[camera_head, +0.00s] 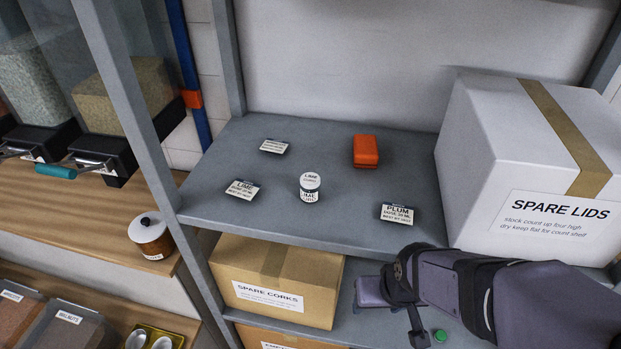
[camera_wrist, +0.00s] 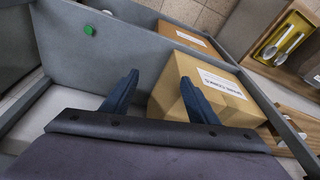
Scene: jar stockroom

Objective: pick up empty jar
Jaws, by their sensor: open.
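A small jar (camera_head: 310,187) with a white lid stands upright near the middle of the grey upper shelf (camera_head: 335,225). Its lid reads LIME, and its dark body has a white label; I cannot tell whether it is empty. My gripper (camera_wrist: 158,97) is open, with two blue fingers apart and nothing between them in the wrist view. In the head view my arm reaches in from the lower right, below and to the right of the jar, in front of the shelf's front edge. The jar is not in the wrist view.
Cards marked LIME (camera_head: 242,189) and PLUM (camera_head: 397,213) flank the jar; another card (camera_head: 274,146) and an orange block (camera_head: 366,150) lie behind. A large SPARE LIDS box (camera_head: 480,150) fills the right. A SPARE CORKS carton (camera_head: 235,262) sits below; a grey post (camera_head: 130,110) stands left.

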